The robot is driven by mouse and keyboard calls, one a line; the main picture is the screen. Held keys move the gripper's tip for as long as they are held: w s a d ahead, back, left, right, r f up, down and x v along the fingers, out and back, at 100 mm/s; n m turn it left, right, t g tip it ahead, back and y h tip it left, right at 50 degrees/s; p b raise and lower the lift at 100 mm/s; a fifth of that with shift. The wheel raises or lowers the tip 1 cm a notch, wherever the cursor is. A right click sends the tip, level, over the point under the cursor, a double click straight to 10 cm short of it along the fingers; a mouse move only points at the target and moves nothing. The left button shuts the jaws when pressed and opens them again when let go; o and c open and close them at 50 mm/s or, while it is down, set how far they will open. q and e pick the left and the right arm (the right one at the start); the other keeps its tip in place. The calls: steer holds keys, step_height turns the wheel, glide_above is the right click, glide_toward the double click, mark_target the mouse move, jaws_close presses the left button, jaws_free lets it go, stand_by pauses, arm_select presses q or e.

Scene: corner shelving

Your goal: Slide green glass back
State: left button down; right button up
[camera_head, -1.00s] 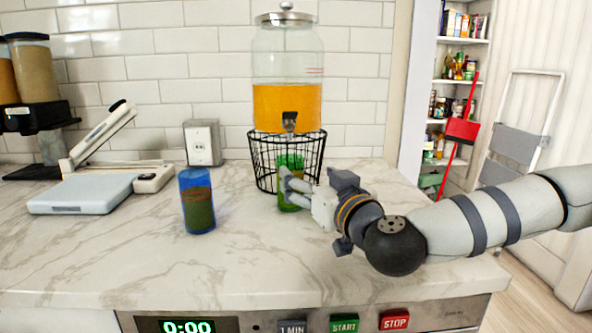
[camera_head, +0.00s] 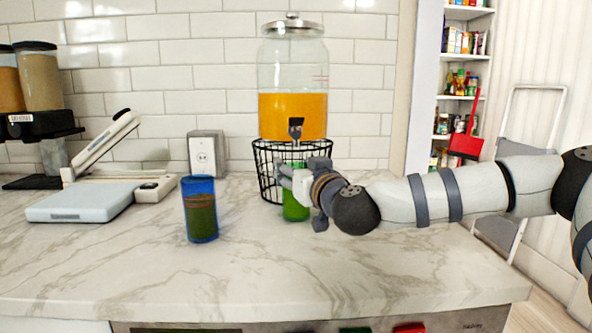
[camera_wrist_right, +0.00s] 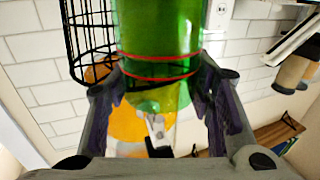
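The green glass (camera_head: 296,207) stands upright on the marble counter at the front of the wire stand, below the drink dispenser's tap. My right gripper (camera_head: 284,182) reaches in from the right at the glass's upper part. In the right wrist view, the green glass (camera_wrist_right: 160,35) fills the space between the two fingers of my right gripper (camera_wrist_right: 160,88), and both finger pads appear to press on its sides. The gripper covers part of the glass in the head view. My left gripper is not in view.
The dispenser (camera_head: 292,80) with orange drink sits on the black wire stand (camera_head: 264,170). A blue glass (camera_head: 200,210) stands to the left. The front counter is clear.

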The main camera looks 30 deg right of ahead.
steer(key=c, duration=0.8)
steer(key=shift+o, duration=0.2)
